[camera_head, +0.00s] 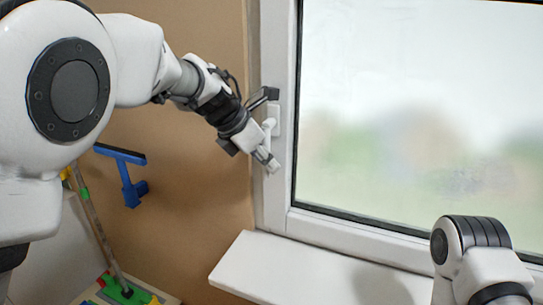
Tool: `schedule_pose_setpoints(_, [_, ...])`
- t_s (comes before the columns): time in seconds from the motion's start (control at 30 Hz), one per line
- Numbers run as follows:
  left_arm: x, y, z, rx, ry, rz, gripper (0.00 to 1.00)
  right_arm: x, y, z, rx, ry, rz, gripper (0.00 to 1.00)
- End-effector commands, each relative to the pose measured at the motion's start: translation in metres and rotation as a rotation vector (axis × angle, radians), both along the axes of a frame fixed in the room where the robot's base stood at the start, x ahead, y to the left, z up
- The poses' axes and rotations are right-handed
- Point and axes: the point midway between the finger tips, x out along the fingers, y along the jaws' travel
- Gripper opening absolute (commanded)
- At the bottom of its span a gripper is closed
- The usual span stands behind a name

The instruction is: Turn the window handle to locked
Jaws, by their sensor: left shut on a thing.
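The white window handle (269,125) is on the left side of the white window frame, on a small white base plate. Its grip points downward, slightly tilted, and is partly hidden by my gripper. My left gripper (265,135) reaches in from the upper left and is shut on the handle, with one dark finger above it and a light fingertip below. My right gripper is out of view; only a link of my right arm shows at the lower right.
The window pane (410,100) fills the right side, with a white sill (300,270) below it. A blue squeegee-like tool (127,170) hangs on the brown wall (190,230). A long-handled mop or brush (100,230) stands at the lower left. The sill looks clear.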

Motion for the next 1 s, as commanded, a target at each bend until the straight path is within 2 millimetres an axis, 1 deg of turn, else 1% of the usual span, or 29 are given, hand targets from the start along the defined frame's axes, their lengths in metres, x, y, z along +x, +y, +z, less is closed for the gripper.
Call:
schedule_pose_setpoints(0.03, [0.002,0.001,0.005,0.003,-0.012,0.002,0.0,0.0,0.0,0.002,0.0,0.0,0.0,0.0])
schedule_pose_setpoints(0.43, [0.002,0.001,0.005,0.01,-0.016,0.002,0.0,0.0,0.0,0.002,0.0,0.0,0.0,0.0])
schedule_pose_setpoints(0.47, [0.002,0.001,0.005,0.01,-0.016,0.002,0.23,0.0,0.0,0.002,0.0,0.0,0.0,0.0])
schedule_pose_setpoints(0.5, [0.002,0.001,0.005,0.011,-0.015,0.002,0.37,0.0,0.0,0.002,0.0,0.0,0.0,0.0])
schedule_pose_setpoints(0.53, [0.002,0.001,0.004,0.01,-0.014,0.002,0.42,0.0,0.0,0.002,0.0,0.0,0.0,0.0])
schedule_pose_setpoints(0.83, [0.001,0.002,0.003,0.01,-0.008,0.001,0.42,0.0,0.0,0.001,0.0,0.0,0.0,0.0])
schedule_pose_setpoints(0.93, [-0.002,0.005,0.01,0.01,-0.008,0.001,0.42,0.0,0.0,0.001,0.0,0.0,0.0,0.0])
schedule_pose_setpoints(1.0, [-0.007,0.011,0.021,0.009,-0.01,0.001,0.42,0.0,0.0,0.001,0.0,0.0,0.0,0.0])
